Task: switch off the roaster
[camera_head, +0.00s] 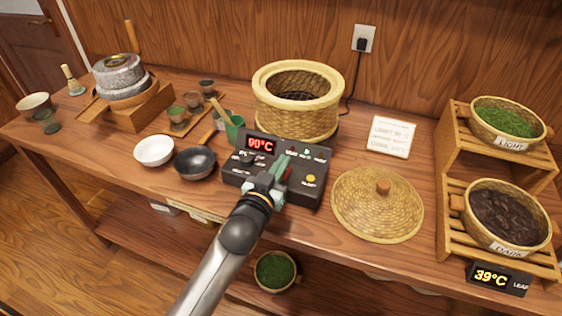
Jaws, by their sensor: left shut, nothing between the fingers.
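The roaster is a round woven basket (298,127) with an open top, at the back middle of the table. Its black control box (240,172) stands in front, with a lit red display (260,145) that appears to read 90°C. The box has a small green light (307,152) and a yellow round button (311,178). My left gripper (282,164) is shut and empty over the middle of the box. Its fingers hide part of the panel, including most of a red part beside them. I cannot tell whether the fingertips touch the panel. My right gripper is not in view.
A woven lid (362,212) lies right of the box. A black bowl (195,163), white bowl (154,151) and green cup (234,128) stand left. A wooden rack (447,195) with tea baskets is at right. A cord runs to the wall outlet (363,38).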

